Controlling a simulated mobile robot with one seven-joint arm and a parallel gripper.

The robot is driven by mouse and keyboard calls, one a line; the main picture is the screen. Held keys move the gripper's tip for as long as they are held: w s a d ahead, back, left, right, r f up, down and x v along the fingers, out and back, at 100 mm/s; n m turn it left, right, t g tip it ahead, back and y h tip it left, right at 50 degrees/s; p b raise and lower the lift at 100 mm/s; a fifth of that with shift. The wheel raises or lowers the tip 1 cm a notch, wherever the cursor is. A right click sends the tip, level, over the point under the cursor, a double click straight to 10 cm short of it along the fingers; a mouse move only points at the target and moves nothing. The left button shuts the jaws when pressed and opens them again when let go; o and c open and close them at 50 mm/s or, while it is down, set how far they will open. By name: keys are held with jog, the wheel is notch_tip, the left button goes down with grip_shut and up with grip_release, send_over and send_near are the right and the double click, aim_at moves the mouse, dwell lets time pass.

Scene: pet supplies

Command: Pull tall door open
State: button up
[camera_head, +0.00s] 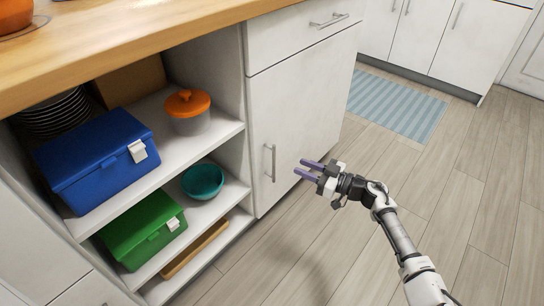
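The tall door (300,105) is a white cabinet door below a drawer, and it is shut. Its handle (270,162) is a vertical metal bar near the door's left edge. My gripper (304,169) is to the right of the handle in the picture, with its two purple fingers pointing left toward it. The fingers are apart, with nothing visible between them. A gap shows between the fingertips and the handle; how deep it is cannot be told.
Open shelves left of the door hold a blue box (85,165), a green box (140,230), an orange-lidded jar (188,112) and a teal bowl (203,181). A wooden countertop (120,45) overhangs them. Wooden floor is clear around my arm; a striped rug (395,105) lies behind.

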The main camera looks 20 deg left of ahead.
jog(key=a, duration=0.3)
jog(key=w+a+b, duration=0.1)
jog(key=a, duration=0.3)
jog(key=a+b, duration=0.1)
jog(key=a, duration=0.3)
jog(key=shift+w, duration=0.35)
jog(key=shift+d, duration=0.1)
grip_shut()
